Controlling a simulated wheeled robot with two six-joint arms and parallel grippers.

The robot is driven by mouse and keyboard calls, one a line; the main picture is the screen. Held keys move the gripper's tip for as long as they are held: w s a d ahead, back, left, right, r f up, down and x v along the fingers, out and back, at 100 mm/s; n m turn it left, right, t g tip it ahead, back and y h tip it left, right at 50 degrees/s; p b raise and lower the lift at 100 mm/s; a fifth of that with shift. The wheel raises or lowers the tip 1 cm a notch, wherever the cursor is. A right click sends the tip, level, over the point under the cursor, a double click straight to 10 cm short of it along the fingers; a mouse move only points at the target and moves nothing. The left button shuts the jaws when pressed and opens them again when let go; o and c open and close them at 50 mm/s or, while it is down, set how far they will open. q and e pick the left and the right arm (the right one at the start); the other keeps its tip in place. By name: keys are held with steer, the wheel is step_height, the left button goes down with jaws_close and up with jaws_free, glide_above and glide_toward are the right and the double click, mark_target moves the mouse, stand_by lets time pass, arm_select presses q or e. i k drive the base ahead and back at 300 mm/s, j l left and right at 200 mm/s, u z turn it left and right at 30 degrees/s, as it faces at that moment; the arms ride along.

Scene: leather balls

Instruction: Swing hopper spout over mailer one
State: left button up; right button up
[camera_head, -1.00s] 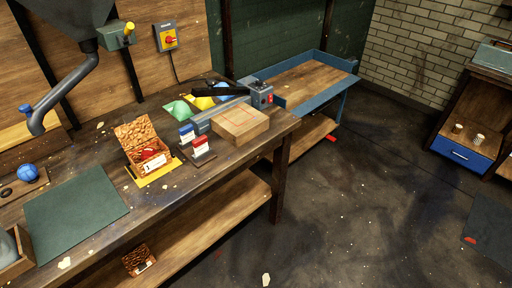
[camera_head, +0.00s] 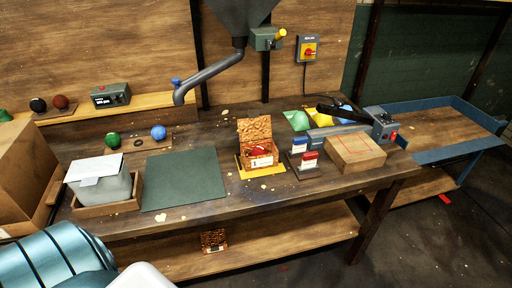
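The grey hopper (camera_head: 240,14) hangs at the top of the view against the wooden wall. Its bent grey spout (camera_head: 212,70) slopes down to the left and ends above the rear of the bench, left of the mailer. A blue knob (camera_head: 176,82) sits at the spout's lower end. An open brown patterned mailer box (camera_head: 256,146) stands on a yellow mat (camera_head: 239,168), lid up, with red contents and a white label. The spout's mouth is not over this box. Another patterned box (camera_head: 213,240) lies on the lower shelf. Neither gripper is in view.
A dark green mat (camera_head: 183,180) lies bare left of the mailer. A grey bin with a white lid (camera_head: 98,170) and a cardboard box (camera_head: 25,165) stand farther left.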

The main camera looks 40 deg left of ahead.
mark_target(181, 88)
steer(key=u, duration=1.45)
